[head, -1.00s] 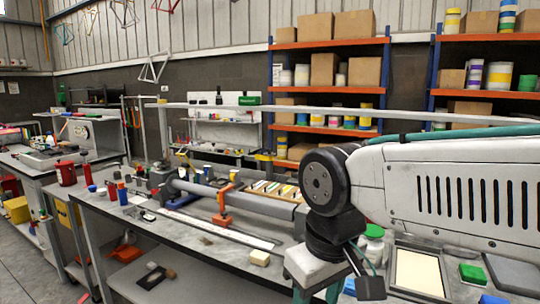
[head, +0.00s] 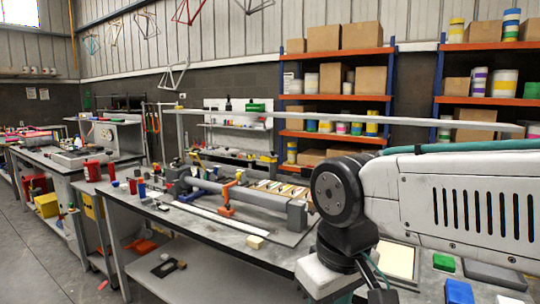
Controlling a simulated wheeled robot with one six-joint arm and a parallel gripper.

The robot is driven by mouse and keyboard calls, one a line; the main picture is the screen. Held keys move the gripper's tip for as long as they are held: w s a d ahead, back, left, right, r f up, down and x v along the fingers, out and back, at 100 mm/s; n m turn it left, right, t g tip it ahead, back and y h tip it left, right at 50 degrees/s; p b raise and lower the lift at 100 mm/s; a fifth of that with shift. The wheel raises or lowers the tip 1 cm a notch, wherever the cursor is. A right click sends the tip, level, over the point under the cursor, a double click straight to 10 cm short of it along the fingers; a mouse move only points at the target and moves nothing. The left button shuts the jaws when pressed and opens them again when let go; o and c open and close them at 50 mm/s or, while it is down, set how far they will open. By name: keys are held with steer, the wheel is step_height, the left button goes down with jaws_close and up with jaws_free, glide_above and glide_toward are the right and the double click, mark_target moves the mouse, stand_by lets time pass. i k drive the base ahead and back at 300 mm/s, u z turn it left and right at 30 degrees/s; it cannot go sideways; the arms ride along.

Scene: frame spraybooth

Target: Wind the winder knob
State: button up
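A winder-like fixture stands on the grey bench in the head view. It has a long grey tube (head: 250,199), an orange clamp (head: 227,196) around it and a dark grey block (head: 182,181) at its left end. I cannot pick out the winder knob with certainty; the parts at the left end are small. My arm crosses the right side, with its dark wrist joint in front of the bench's right part. My gripper (head: 378,292) shows only as a dark part at the bottom edge, right of and nearer than the fixture. Its fingers are mostly cut off.
A pale strip (head: 212,222) and a cream block (head: 254,242) lie along the bench's front. Green (head: 444,263) and blue (head: 459,291) blocks lie at the right. A second bench (head: 75,158) stands at the left. Grey floor (head: 50,270) is open at lower left.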

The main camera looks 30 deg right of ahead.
mark_target(273, 158)
steer(key=u, duration=2.1)
steer(key=k, duration=2.8)
steer(key=z, duration=3.45)
steer(key=i, duration=4.8)
steer(key=u, duration=0.05)
